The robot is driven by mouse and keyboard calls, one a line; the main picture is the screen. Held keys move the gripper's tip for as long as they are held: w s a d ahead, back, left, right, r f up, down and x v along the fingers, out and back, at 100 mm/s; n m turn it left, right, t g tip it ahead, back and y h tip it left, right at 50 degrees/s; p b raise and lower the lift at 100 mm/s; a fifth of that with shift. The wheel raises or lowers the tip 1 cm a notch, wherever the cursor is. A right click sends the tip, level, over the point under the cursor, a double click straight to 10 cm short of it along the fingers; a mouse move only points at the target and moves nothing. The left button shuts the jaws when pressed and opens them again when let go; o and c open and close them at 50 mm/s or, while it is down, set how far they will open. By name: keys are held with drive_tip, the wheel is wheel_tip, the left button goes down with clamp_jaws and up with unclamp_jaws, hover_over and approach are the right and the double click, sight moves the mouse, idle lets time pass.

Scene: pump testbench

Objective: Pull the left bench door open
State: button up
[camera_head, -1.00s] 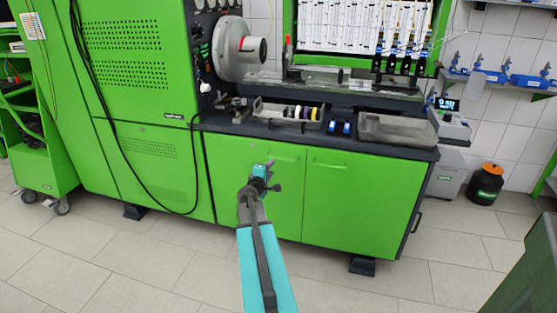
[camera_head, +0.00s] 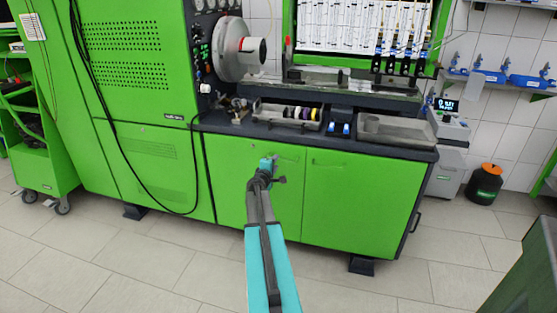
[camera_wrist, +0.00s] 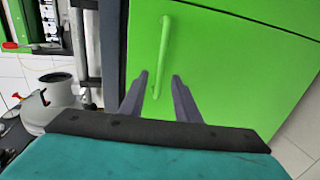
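The left bench door (camera_head: 230,185) is a flat green panel under the bench top, and it looks shut flush with the right door. Its green bar handle (camera_head: 291,158) runs level near its top edge. In the wrist view the handle (camera_wrist: 164,50) runs upright in front of the green door (camera_wrist: 225,75). My gripper (camera_head: 267,164) is in front of the door at the handle's left end, which it partly hides. In the wrist view my gripper (camera_wrist: 159,76) is open, with a dark finger on each side of the handle's lower part. Contact with the handle cannot be told.
The right bench door (camera_head: 355,200) is shut beside it. The dark bench top (camera_head: 225,122) above carries trays and fittings. A black cable (camera_head: 150,190) hangs in front of the green cabinet at left. The tiled floor (camera_head: 170,260) before the bench is clear.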

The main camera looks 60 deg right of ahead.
drive_tip(key=shift+p+x, duration=0.35)
drive_tip(key=shift+x, duration=2.35)
clamp_jaws()
drive_tip(key=shift+w+r, duration=0.1)
